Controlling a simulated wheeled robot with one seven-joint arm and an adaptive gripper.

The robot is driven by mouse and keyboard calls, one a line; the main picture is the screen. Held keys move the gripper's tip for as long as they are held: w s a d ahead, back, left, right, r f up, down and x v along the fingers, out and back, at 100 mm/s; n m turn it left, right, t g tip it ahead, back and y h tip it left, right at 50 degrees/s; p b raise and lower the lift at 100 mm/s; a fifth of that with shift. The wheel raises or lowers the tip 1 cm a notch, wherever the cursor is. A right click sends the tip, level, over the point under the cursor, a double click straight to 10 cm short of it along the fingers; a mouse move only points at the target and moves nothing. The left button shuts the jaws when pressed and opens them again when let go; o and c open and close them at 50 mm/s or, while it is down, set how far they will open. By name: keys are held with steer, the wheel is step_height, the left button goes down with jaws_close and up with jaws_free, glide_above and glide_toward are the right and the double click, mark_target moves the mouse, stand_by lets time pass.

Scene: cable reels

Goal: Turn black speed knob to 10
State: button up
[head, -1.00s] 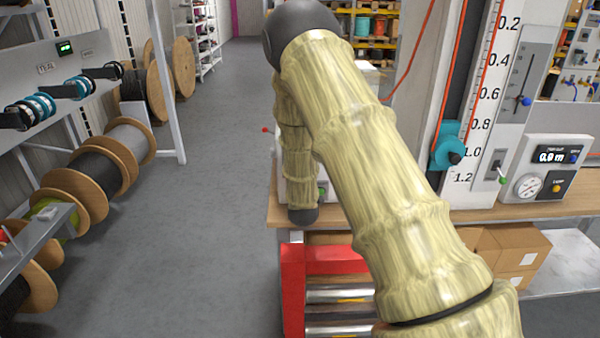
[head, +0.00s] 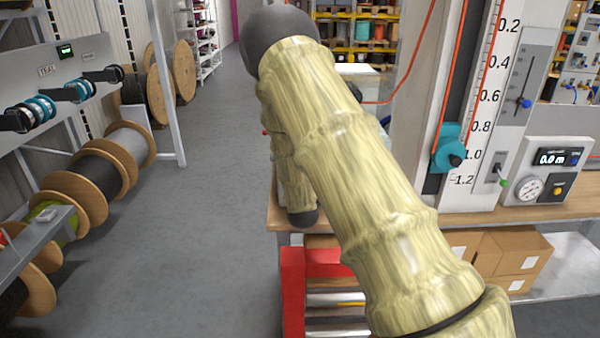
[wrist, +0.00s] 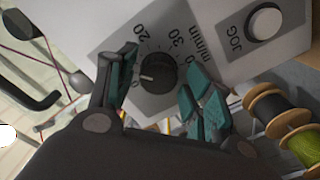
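The black speed knob (wrist: 158,72) is on a light grey panel (wrist: 205,42) in the wrist view. Its white pointer mark lies on its left side. Printed numbers, including a 20 and a 30, surround it, with "m/min" at the right; the left finger covers part of the scale. My gripper (wrist: 161,60) is open, with one teal-padded finger on each side of the knob. The fingers are very near it; I cannot tell whether they touch it. In the head view my arm hides the knob and gripper.
A white JOG button (wrist: 264,23) sits on the panel to the right of the knob. Wooden reels (wrist: 272,105) are at the right of the wrist view. In the head view, a bench (head: 530,212) holds a measuring column and a 0.0 m display (head: 558,158).

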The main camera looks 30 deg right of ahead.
steer(key=shift+s, duration=0.1)
steer(key=v, duration=1.2)
steer(key=shift+f, duration=0.15)
stand_by(0.4)
